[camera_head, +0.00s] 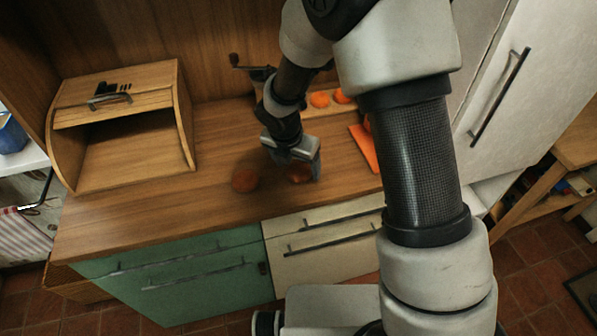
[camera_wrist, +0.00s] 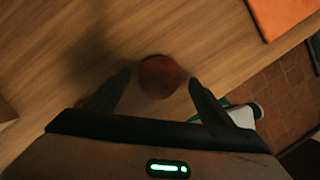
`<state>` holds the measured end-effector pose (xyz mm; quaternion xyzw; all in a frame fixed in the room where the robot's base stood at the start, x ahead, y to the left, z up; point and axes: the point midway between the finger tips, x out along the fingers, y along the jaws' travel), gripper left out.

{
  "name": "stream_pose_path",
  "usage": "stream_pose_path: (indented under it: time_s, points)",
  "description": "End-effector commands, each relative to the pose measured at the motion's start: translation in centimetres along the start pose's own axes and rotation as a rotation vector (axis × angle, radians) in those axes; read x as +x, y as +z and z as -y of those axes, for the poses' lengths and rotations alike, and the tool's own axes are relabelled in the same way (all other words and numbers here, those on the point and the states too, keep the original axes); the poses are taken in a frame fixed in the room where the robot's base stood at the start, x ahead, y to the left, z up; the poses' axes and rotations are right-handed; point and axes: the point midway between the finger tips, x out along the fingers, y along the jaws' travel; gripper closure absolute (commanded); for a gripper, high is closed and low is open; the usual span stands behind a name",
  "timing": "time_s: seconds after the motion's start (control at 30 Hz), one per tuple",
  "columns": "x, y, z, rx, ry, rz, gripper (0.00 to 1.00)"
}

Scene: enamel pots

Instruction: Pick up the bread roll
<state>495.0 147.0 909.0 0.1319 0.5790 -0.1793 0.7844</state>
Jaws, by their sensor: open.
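A round brown bread roll (camera_head: 299,174) lies on the wooden counter, partly hidden by my gripper (camera_head: 303,168). In the wrist view the roll (camera_wrist: 160,76) shows between the tips of my two fingers (camera_wrist: 159,79), with gaps on both sides. My gripper is open and points down at it; I cannot tell exactly how high it is. A second round brown item (camera_head: 245,180), also like a roll, lies to the left, apart from my gripper.
An open wooden bread box (camera_head: 130,160) stands at the left of the counter (camera_head: 215,150). Several orange round items (camera_head: 320,99) sit at the back, near a dark hand-cranked item (camera_head: 250,70). An orange flat piece (camera_head: 364,148) lies to the right. The counter's front edge is close.

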Motion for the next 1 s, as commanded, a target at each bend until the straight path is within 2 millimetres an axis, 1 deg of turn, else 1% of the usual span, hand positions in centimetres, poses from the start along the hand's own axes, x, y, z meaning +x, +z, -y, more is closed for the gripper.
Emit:
stream_pose_path:
  time_s: [0.03, 0.1, 0.33, 0.37, 0.6, 0.63, 0.87, 0.97, 1.0]
  points:
    - [0.7, -0.1, 0.0, -0.001, -0.001, -0.001, 0.24]
    - [1.1, 0.0, 0.0, 0.000, -0.001, 0.001, 0.24]
    - [1.2, 0.0, 0.0, 0.000, 0.001, 0.001, 0.24]
    - [1.2, 0.0, 0.0, 0.001, 0.001, 0.001, 0.26]
    - [1.2, 0.0, 0.0, 0.001, 0.000, 0.000, 0.67]
    - [1.2, 0.0, 0.0, 0.001, 0.000, 0.000, 0.68]
    - [1.0, 0.1, 0.0, 0.001, 0.001, 0.001, 0.68]
    - [0.1, 0.4, -0.1, 0.002, 0.003, 0.002, 0.68]
    - [-0.5, 0.6, -0.1, 0.002, 0.004, 0.002, 0.68]
